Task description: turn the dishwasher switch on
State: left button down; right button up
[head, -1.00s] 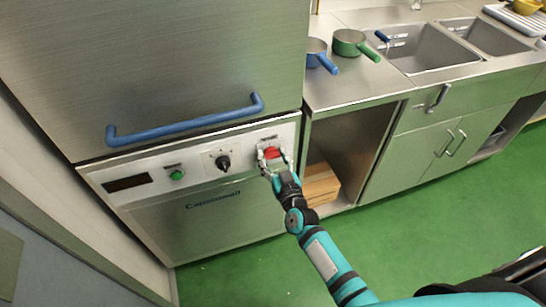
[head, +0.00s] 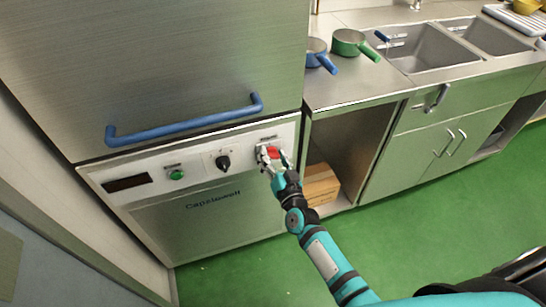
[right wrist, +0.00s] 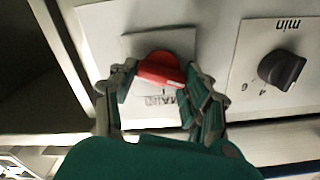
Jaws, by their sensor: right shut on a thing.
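The dishwasher's control panel (head: 205,185) runs below the blue handle. A red rotary switch (head: 272,152) sits at its right end. In the right wrist view the red switch (right wrist: 162,70) stands on a pale plate with the word "MAIN" upside down, partly covered. My right gripper (head: 272,158) reaches it from below. In the right wrist view its fingers (right wrist: 160,82) are on either side of the red switch, shut on it. The switch's exact pointing is hard to tell. My left gripper is out of view.
A black knob (head: 222,162) and a green button (head: 177,174) are left of the switch. The blue handle (head: 185,122) juts out above the panel. Pots (head: 349,43) stand on the counter. The green floor (head: 420,210) is clear.

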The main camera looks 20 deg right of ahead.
jog(key=m+b, duration=0.1)
jog(key=m, duration=0.5)
jog(key=shift+d+f+m, duration=0.1)
jog(key=shift+d+m, duration=0.05)
jog(key=shift+m, duration=0.15)
jog(key=m, duration=0.3)
jog(key=shift+f+b, duration=0.1)
jog(key=shift+b, duration=0.25)
jog(key=shift+m+b, duration=0.4)
jog(key=shift+m, duration=1.5)
jog(key=o, duration=1.2)
jog(key=shift+c, duration=0.2)
